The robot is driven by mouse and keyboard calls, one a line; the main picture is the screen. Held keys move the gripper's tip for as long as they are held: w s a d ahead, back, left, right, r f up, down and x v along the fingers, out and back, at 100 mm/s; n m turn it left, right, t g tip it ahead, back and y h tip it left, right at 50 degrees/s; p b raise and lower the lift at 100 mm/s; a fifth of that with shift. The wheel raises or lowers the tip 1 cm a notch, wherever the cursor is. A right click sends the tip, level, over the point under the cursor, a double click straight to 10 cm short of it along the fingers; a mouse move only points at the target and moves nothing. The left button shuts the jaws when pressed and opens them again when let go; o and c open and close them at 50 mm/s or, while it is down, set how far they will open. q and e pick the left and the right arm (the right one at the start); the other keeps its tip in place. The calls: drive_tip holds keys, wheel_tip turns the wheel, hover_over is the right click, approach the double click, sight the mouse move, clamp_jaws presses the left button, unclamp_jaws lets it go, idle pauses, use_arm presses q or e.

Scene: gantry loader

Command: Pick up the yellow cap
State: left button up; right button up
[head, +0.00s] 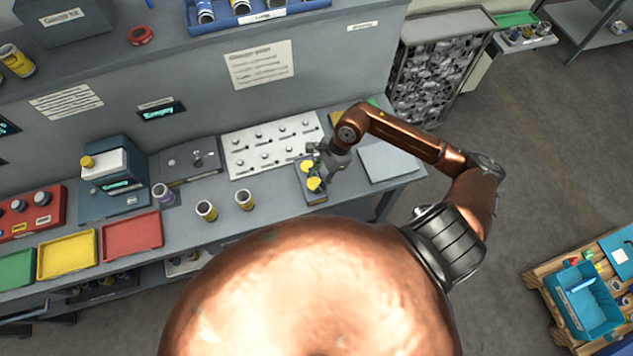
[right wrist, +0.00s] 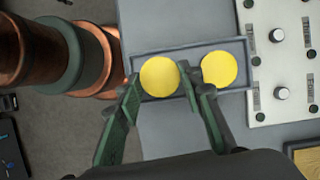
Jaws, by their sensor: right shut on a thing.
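Two yellow caps sit in a small grey tray (right wrist: 192,61) on the workbench. In the right wrist view, the left cap (right wrist: 160,76) is between the fingers of my right gripper (right wrist: 160,92), which is shut on it. This is the nearer cap (head: 314,184) in the head view. The other cap (right wrist: 219,69) lies just beyond the inner finger, close to it; it is the farther one in the head view (head: 307,166). My right gripper (head: 319,170) reaches in from the right over the tray. I cannot tell whether the held cap is lifted. My left gripper is not in view.
A white panel with several knobs (head: 240,160) stands behind the tray. Open jars (head: 245,200) (head: 206,211) stand to the left. Red (head: 132,236) and yellow (head: 67,255) trays lie farther left. A pale plate (head: 390,162) lies to the right.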

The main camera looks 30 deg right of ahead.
drive_tip(key=s+a+r+b, duration=0.2)
drive_tip(key=s+a+r, duration=0.7)
drive_tip(key=a+r, duration=0.1)
drive_tip(key=shift+s+a+r, duration=0.15)
drive_tip(key=shift+s+r, duration=0.15)
drive_tip(key=shift+r, duration=0.25)
drive_tip(key=shift+r, duration=0.1)
wheel_tip(320, 180, up, 4)
drive_tip(key=shift+r+p, duration=0.15)
drive_tip(key=shift+p, duration=0.7)
drive_tip(key=shift+w, duration=0.1)
